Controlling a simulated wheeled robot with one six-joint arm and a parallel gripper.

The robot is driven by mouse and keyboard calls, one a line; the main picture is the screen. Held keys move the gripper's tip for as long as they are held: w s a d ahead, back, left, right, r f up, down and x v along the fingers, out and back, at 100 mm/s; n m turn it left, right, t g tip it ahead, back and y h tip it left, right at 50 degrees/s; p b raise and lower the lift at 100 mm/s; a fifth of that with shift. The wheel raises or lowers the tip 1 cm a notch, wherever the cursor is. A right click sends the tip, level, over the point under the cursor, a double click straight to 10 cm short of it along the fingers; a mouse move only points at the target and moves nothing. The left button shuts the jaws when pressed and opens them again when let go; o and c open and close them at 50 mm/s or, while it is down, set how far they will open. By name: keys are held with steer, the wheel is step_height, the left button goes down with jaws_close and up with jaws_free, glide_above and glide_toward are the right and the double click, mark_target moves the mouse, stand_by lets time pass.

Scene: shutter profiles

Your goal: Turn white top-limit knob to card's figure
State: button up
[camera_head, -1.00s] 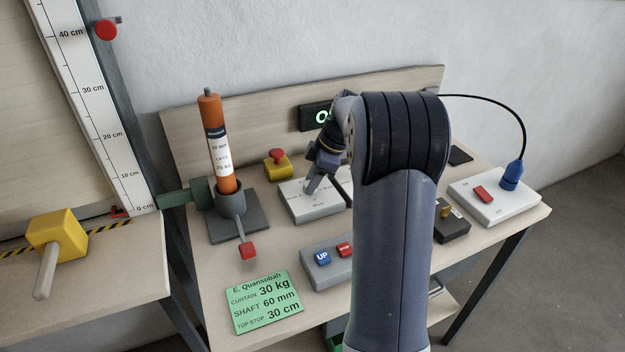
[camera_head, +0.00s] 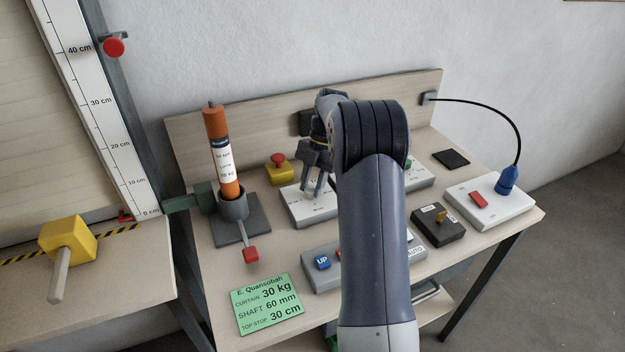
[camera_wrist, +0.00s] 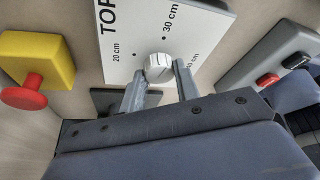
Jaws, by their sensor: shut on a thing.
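The green card (camera_head: 266,303) lies at the table's front left and reads curtain 30 kg, shaft 60 mm, top stop 30 cm. The white top-limit knob (camera_wrist: 158,67) sits on a white panel (camera_wrist: 118,62) with dots marked 20 cm and 30 cm and a third, partly covered label. My gripper (camera_wrist: 161,88) is shut on the knob, one finger on each side. A faint line shows on the knob's face; its exact aim is hard to tell. In the head view my gripper (camera_head: 317,190) points down over the panel (camera_head: 305,213), hiding the knob.
A yellow block with a red mushroom button (camera_head: 279,168) stands left of the panel. An orange tube motor (camera_head: 222,150) stands in a grey holder further left. A button box (camera_head: 312,277) lies in front. A black box (camera_head: 438,226) and a white box with a blue plug (camera_head: 507,182) are right.

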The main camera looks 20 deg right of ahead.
steer(key=shift+w+n+g+h+p, duration=0.1)
steer(key=shift+n+g+h+p, duration=0.35)
steer(key=shift+n, duration=0.85)
steer(key=o, duration=1)
steer(key=shift+c, duration=0.2)
steer(key=shift+r, duration=0.15)
steer(key=p+v, duration=0.1)
steer(key=v, duration=0.9)
steer(key=shift+r, duration=0.25)
steer(key=shift+d+f, duration=0.1)
steer(key=shift+d, duration=0.05)
steer(key=shift+b+x, duration=0.4)
steer(key=shift+x, duration=4.95)
steer(key=shift+w, duration=0.1)
